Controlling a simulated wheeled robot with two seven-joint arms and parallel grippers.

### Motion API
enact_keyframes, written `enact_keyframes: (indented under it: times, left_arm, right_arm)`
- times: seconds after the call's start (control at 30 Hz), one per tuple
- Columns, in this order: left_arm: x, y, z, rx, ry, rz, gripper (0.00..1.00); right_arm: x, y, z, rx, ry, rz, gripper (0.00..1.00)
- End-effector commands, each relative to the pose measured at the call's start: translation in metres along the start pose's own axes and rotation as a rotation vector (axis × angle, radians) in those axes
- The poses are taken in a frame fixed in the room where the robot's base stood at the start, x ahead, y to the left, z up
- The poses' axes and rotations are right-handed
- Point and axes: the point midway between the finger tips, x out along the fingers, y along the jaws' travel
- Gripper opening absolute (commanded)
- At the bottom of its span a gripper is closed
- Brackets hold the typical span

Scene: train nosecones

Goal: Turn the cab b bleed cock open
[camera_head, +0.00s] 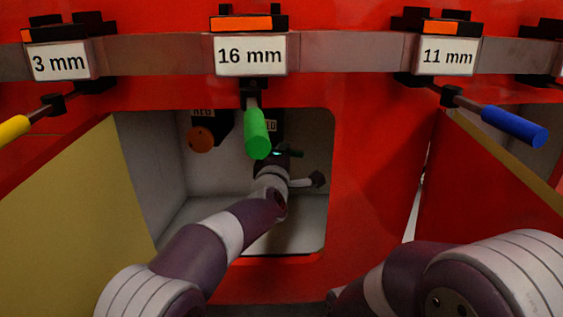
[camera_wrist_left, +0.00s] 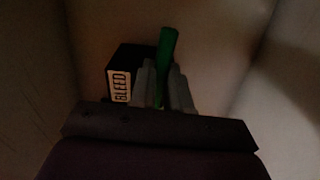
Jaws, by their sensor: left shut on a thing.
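The bleed cock's green handle (camera_wrist_left: 167,62) stands up between the fingers of my left gripper (camera_wrist_left: 165,92) in the left wrist view, leaning slightly right. The gripper is shut on it. The cock's black block (camera_wrist_left: 128,68) with a "BLEED" label (camera_wrist_left: 121,86) sits just left of the fingers. In the head view my left gripper (camera_head: 284,154) reaches into the recess, and the cock there is mostly hidden behind my arm and the hanging green tool. My right arm shows at the lower right; its gripper is out of view.
The white recess (camera_head: 170,170) is cut into the red nosecone (camera_head: 375,170). An orange knob (camera_head: 201,139) is inside, at the upper left. Above hang labelled tools with yellow (camera_head: 12,130), green (camera_head: 257,134) and blue (camera_head: 514,126) handles; the green one overhangs the opening.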

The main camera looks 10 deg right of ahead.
Motion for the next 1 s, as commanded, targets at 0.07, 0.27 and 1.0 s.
enact_keyframes:
  times: [0.07,0.27,1.0]
  left_arm:
    - [0.0001,0.0000,-0.0002,-0.026,0.000,-0.001,0.00]
    - [0.0001,0.0024,-0.0003,-0.067,0.000,-0.001,0.00]
    - [0.0000,0.0036,-0.0004,-0.077,0.000,0.000,0.43]
  right_arm:
    - [0.0022,0.0000,0.0003,0.000,0.000,0.000,0.43]
    - [0.0035,0.0000,0.0004,0.000,0.000,0.000,0.43]
    - [0.0036,0.0000,0.0004,0.000,0.000,0.000,0.43]
